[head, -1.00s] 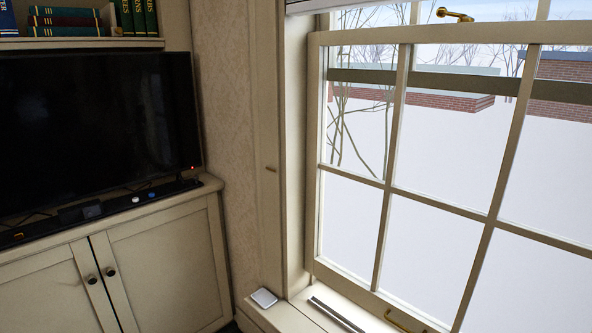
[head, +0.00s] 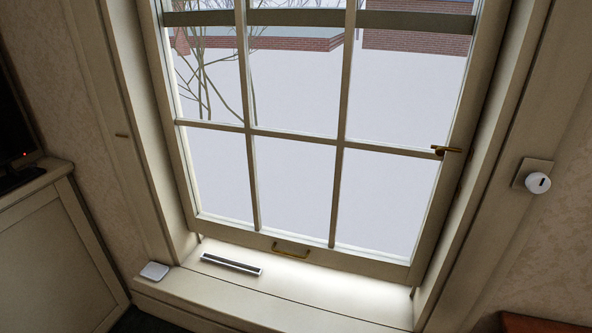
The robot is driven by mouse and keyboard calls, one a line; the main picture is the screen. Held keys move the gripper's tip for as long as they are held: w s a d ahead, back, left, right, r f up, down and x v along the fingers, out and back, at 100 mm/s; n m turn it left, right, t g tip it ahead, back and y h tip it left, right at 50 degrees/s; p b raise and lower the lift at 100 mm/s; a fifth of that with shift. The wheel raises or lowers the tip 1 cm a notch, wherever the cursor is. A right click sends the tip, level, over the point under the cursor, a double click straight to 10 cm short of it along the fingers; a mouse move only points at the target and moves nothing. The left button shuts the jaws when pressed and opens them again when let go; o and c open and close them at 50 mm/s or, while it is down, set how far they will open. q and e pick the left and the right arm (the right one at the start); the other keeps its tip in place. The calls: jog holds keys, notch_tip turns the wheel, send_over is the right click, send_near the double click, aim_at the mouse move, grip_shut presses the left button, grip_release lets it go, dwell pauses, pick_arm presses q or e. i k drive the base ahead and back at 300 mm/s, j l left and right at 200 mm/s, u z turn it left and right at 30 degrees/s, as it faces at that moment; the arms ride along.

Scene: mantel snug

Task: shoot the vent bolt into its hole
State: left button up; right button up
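The window sash (head: 300,139) is pale and wooden, with several panes, in the middle of the head view. A small brass fitting, which looks like the vent bolt (head: 447,150), sits on the sash's right stile. Its hole cannot be made out at this size, and I cannot tell whether the bolt is in or out. A brass pull handle (head: 291,251) is on the sash's bottom rail. Neither of my grippers is in view.
A dark slotted grille (head: 231,264) and a white square device (head: 154,271) lie on the sill (head: 330,294). A white round knob (head: 538,183) is on the right wall. A cabinet (head: 50,245) stands left; a reddish-brown surface (head: 545,326) shows bottom right.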

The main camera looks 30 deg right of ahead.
aim_at(439, 150)
jog(key=z, duration=1.6)
